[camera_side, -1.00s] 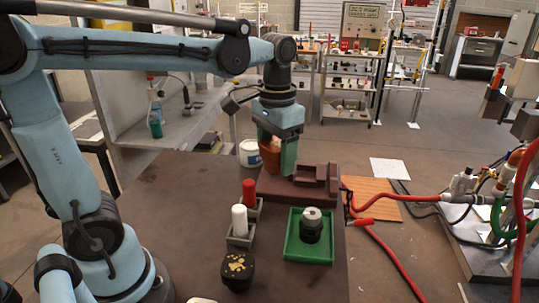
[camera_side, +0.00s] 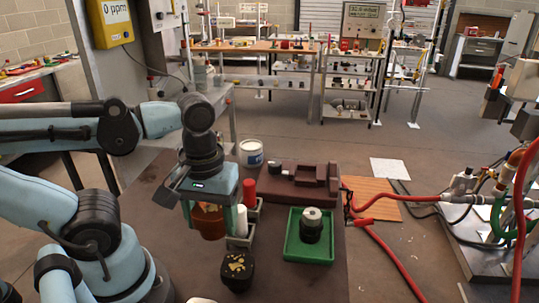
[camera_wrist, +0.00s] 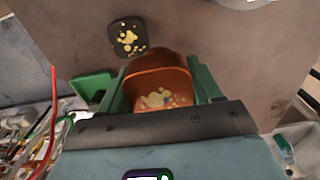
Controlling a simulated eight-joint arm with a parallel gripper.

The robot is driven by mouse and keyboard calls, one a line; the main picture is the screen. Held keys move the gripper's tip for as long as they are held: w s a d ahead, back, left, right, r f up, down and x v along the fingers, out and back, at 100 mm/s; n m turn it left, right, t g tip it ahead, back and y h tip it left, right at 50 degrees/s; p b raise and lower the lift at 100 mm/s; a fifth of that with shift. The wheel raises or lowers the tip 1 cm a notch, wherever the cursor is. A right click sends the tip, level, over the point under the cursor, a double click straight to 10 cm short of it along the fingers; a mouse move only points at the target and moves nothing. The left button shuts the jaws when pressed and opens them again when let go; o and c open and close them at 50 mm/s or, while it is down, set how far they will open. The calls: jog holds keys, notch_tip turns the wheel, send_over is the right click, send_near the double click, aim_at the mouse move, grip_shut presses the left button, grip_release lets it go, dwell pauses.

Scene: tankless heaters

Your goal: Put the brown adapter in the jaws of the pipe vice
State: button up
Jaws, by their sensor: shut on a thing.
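The brown adapter (camera_side: 210,222) is a rounded, orange-brown piece with gold flecks on its end. My gripper (camera_side: 213,208) is shut on it, with a green finger on each side. It also shows between the fingers in the wrist view (camera_wrist: 160,84). I cannot tell how far it is above the table. The maroon pipe vice (camera_side: 290,186) lies behind and to the right of my gripper. Its raised jaw blocks are at the right end, and the gap between them looks empty. A small grey-topped dark part sits at its left end.
A black gold-flecked piece (camera_side: 237,270) stands in front of my gripper. White (camera_side: 241,222) and red (camera_side: 249,192) pieces stand in grey holders close to its right. A green tray (camera_side: 293,256) holds a black piece (camera_side: 312,226). A white tub (camera_side: 251,153) stands behind.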

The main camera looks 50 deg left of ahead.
jog(key=shift+s+a+f, duration=0.15)
jog(key=shift+a+f, duration=0.15)
jog(key=shift+f, duration=0.05)
send_over(198, 235)
notch_tip(198, 235, down, 7)
jog(key=shift+r, duration=0.2)
jog(key=shift+f, duration=2)
jog(key=shift+f, duration=0.2)
jog(key=o, duration=1.4)
jog(key=shift+o, duration=0.2)
jog(key=shift+r, duration=0.15)
